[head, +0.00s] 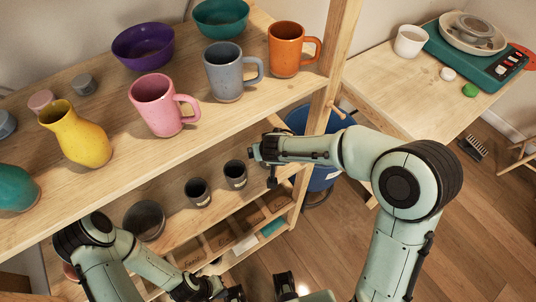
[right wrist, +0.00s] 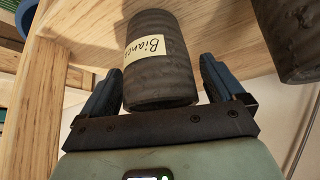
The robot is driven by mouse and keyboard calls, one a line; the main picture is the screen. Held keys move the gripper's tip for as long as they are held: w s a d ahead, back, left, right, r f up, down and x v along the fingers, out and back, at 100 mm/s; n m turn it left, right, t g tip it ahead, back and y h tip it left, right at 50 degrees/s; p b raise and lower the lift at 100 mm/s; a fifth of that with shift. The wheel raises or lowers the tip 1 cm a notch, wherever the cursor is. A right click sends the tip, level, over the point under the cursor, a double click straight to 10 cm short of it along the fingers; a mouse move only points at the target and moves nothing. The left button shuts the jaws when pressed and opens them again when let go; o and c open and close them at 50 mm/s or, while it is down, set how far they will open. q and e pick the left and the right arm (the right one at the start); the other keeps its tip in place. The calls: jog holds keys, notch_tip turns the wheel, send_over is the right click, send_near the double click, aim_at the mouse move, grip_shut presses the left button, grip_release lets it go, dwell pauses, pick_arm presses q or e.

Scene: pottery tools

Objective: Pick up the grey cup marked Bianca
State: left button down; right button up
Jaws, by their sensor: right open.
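The dark grey cup (right wrist: 160,85) marked Bianca fills the middle of the right wrist view, its pale name label facing the camera. My right gripper (right wrist: 160,90) is open, with one finger on each side of the cup and not closed on it. In the head view this appears to be the right-hand small grey cup (head: 235,172) on the lower shelf; its label is too small to read there. My right gripper (head: 264,160) is just right of that cup, its fingers hard to make out. My left gripper (head: 261,290) is open and empty at the bottom edge.
Another small grey cup (head: 197,191) stands left of it, and a dark bowl (head: 144,219) farther left. The upper shelf (head: 221,117) with mugs and vases overhangs them. A wooden post (head: 328,80) rises at the right end. Labelled compartments (head: 219,236) lie below.

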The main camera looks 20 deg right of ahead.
jog(key=c, duration=1.2)
